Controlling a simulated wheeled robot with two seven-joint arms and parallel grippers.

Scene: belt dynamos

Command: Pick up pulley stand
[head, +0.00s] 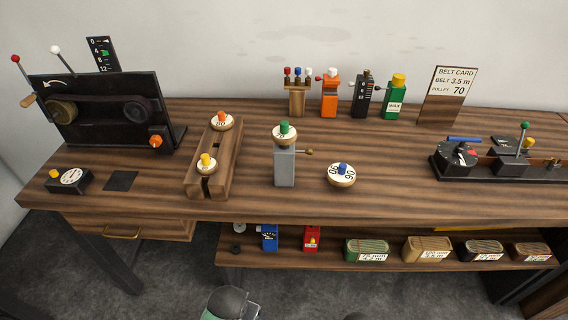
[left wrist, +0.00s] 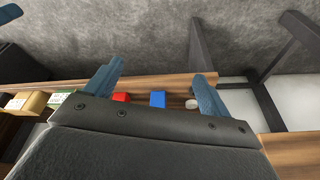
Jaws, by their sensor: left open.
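A grey upright stand (head: 285,168) stands near the middle of the bench in the head view. A round pulley with a green knob (head: 284,133) sits on its top, and a small lever (head: 306,152) sticks out to its right. To its left is a slotted wooden rack (head: 214,160) carrying an orange-knobbed pulley (head: 222,121) and a yellow-knobbed pulley (head: 207,163). A blue-knobbed pulley (head: 342,175) lies flat to its right. My left gripper (left wrist: 155,85) is open and empty in the left wrist view, away from the stand. My right gripper is out of view.
A belt machine (head: 100,110) stands at the left, and a black device (head: 500,160) at the right. Small tools and a belt card (head: 447,95) line the back. A lower shelf (head: 335,264) holds several boxes. Bench space in front of the belt card is clear.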

